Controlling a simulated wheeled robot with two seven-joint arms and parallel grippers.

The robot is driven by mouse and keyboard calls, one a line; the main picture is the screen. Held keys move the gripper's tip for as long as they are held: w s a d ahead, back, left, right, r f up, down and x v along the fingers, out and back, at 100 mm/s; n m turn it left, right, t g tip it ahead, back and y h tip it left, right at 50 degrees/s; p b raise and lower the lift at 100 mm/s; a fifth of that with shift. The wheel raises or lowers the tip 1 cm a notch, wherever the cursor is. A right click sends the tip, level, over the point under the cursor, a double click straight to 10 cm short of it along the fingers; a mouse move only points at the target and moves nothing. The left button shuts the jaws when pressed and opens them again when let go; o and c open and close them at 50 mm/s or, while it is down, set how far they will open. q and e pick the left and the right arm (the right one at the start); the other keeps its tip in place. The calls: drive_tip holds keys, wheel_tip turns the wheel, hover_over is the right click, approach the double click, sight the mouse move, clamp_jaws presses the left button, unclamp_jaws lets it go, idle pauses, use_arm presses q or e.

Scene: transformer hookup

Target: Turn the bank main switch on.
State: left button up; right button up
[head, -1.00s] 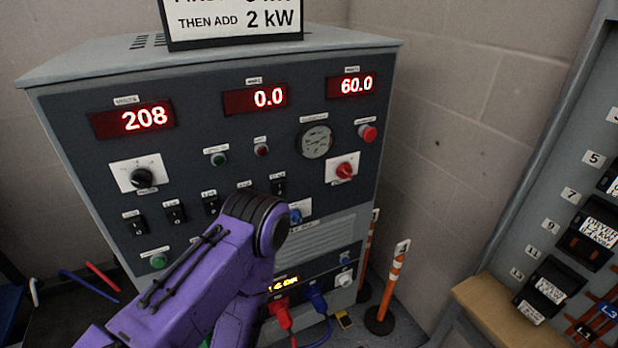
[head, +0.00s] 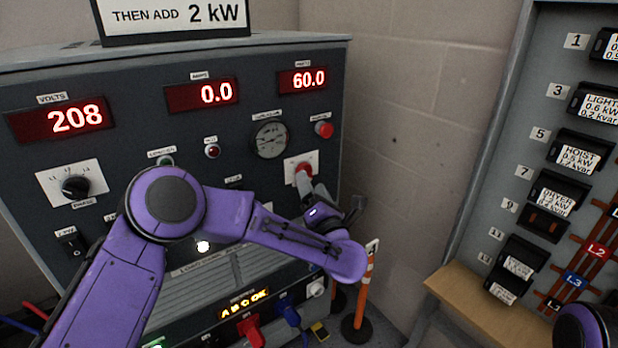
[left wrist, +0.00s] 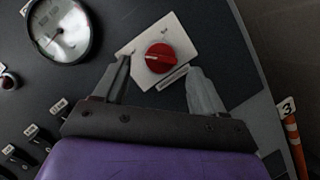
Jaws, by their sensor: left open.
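A red rotary switch (head: 304,170) sits on a white plate on the right part of the grey load-bank panel. I take it as the bank main switch; its label is too small to read. In the left wrist view the red knob (left wrist: 160,58) lies between the fingertips, its pointer turned sideways. My left gripper (head: 330,192) is open at the switch, with a finger partly covering the plate in the head view. In the left wrist view the open fingers (left wrist: 158,66) stand either side of the knob, with no clear contact. My right gripper is out of view.
Displays read 208, 0.0 and 60.0. A round gauge (head: 270,140) and a red button (head: 324,130) sit near the switch. An orange-white post (head: 361,300) stands at the bank's right. A breaker panel (head: 505,130) is at right.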

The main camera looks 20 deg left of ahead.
use_arm(q)
drive_tip(key=x, duration=0.3)
drive_tip(key=shift+w, duration=0.15)
drive_tip(key=shift+c, duration=0.3)
drive_tip(key=c, duration=1)
